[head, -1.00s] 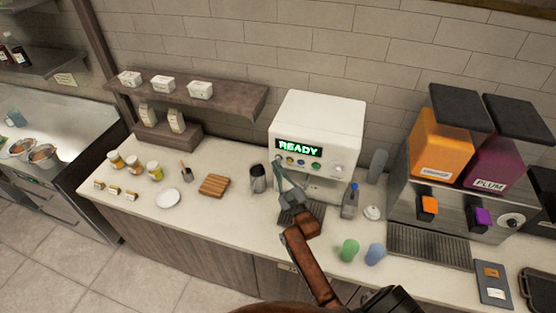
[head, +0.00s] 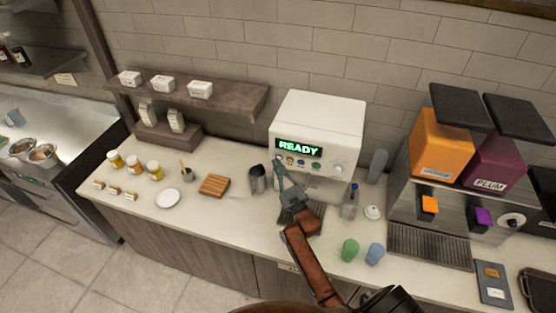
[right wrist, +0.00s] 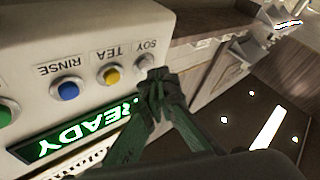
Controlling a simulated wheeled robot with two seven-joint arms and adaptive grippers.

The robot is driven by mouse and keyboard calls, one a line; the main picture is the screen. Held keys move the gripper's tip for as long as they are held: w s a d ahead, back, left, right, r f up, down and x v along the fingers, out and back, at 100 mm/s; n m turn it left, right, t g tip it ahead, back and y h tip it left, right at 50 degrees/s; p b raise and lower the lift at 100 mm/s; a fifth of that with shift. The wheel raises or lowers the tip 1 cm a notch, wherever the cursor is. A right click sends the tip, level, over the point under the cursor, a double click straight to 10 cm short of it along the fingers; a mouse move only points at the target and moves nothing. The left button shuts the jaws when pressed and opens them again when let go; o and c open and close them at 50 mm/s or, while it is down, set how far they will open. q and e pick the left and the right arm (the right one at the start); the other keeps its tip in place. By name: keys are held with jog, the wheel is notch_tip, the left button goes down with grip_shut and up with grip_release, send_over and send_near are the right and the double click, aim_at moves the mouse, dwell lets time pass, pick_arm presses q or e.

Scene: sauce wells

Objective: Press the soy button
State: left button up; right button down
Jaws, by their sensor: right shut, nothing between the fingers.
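The soy button (right wrist: 146,62) is a pale grey round button on the white machine (head: 318,120), below its printed SOY label in the right wrist view. It is at the end of the button row. My right gripper (right wrist: 158,76) is shut and empty, its tips beside the soy button and partly overlapping its edge in that view. I cannot tell whether they touch it. In the head view the right gripper (head: 279,162) reaches up to the left end of the row and hides the soy button. My left gripper is not in view.
The tea button (right wrist: 111,75) is yellow, the rinse button (right wrist: 67,90) blue. The green display (head: 299,149) reads READY. Green (head: 349,250) and blue (head: 374,254) cups stand in front.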

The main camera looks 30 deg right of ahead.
jog(key=shift+w+d, duration=0.3)
jog(key=shift+d, duration=0.05)
dwell(0.9)
jog(key=shift+s+a, duration=0.1)
dwell(0.3)
jog(key=shift+s+a+p, duration=0.3)
jog(key=shift+s+a, duration=0.2)
jog(key=shift+a, duration=0.1)
jog(key=shift+s+a+p, duration=1)
jog(key=shift+s+a, duration=0.6)
jog(key=shift+a, duration=0.3)
